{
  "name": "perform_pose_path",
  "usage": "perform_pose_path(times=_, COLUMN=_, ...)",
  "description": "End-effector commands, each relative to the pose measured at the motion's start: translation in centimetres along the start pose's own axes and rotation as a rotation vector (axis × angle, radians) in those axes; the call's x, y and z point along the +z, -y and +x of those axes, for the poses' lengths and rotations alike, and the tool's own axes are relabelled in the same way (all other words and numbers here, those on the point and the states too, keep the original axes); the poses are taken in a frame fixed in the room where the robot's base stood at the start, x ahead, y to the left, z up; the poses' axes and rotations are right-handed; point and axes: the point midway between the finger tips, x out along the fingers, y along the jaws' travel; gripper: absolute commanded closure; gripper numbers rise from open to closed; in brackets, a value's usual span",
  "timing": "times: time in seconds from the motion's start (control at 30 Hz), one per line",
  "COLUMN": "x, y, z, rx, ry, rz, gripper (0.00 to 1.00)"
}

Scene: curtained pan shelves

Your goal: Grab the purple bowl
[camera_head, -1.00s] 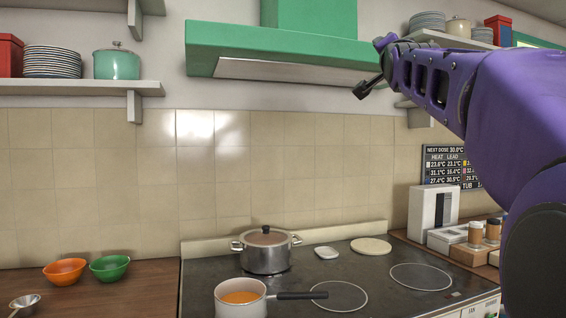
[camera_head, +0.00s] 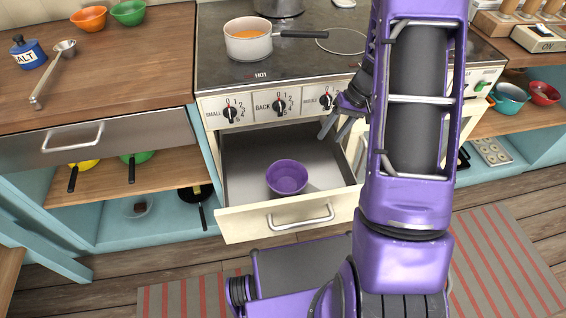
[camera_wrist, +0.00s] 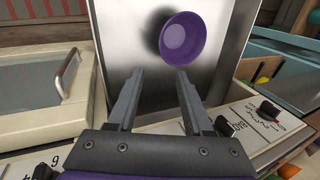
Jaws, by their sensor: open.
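The purple bowl (camera_head: 287,177) sits upright in the open drawer (camera_head: 241,165) under the stove, near the drawer's front. My gripper (camera_head: 342,129) is above the drawer's back right part, close to the stove knobs, apart from the bowl. In the wrist view my gripper (camera_wrist: 158,78) is open and empty. The bowl (camera_wrist: 182,39) shows there beyond the fingertips and a little to the right, lying inside the drawer (camera_wrist: 128,30). Nothing covers the bowl in either view.
The stove front with knobs (camera_head: 280,104) stands right behind the drawer. The drawer's front panel with its handle (camera_head: 300,216) closes the near side. A white pot (camera_head: 249,42) of orange soup stands on the stove. A wooden counter (camera_head: 120,80) is at left.

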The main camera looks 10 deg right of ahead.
Motion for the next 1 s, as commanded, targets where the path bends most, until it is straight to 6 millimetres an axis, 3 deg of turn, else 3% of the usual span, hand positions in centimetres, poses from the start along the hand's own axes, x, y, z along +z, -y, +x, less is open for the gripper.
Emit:
perform_pose_path(times=0.13, x=1.5, y=-0.6, z=1.7, rx=-0.042, ry=0.023, rz=-0.011, gripper=0.49)
perform_pose_path(times=0.63, x=1.8, y=-0.3, z=11.6, rx=-0.042, ry=0.026, rz=-0.014, gripper=0.49)
perform_pose_path(times=1.0, x=1.8, y=-0.1, z=14.9, rx=-0.04, ry=0.024, rz=-0.016, gripper=0.49)
